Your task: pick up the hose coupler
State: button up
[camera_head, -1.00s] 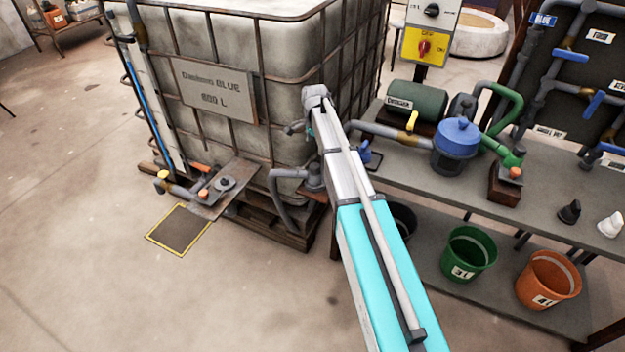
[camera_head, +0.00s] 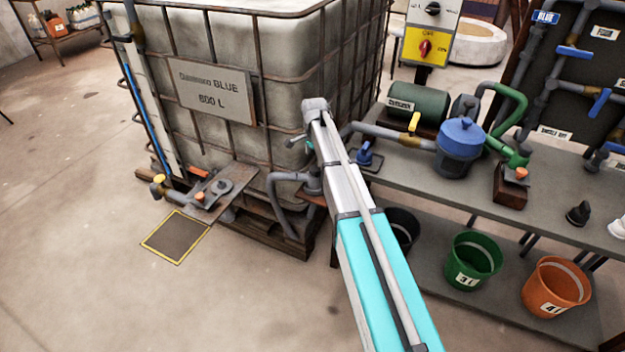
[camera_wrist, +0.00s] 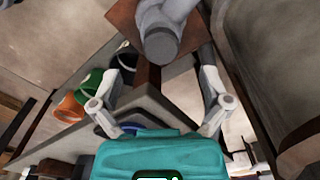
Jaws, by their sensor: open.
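The hose coupler appears to be the grey cylindrical fitting at the end of a grey hose. In the wrist view this coupler (camera_wrist: 160,44) is at the top middle, in front of a brown plate. In the head view the coupler (camera_head: 314,180) sits by a small brown shelf at the tote's front right corner, with the hose (camera_head: 283,215) curving down to its left. My gripper (camera_wrist: 166,62) is open, its two fingers on either side of the coupler in the wrist view. I cannot tell how far off it is or whether they touch. In the head view my arm hides most of the gripper.
The caged tote (camera_head: 215,130) stands directly left of my arm. On the right is a bench (camera_head: 420,180) with a pump (camera_head: 418,105), a blue-lidded strainer (camera_head: 461,148) and pipes. Green (camera_head: 473,262) and orange (camera_head: 555,288) buckets are below. The floor at front left is clear.

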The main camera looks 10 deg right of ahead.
aim_at(314, 168)
jog(key=shift+a+f+b, duration=0.15)
jog(key=shift+f+b, duration=2.45)
jog(key=shift+f, duration=0.05)
jog(key=shift+s, duration=0.1)
jog(key=c, duration=1.3)
jog(key=shift+r, duration=0.15)
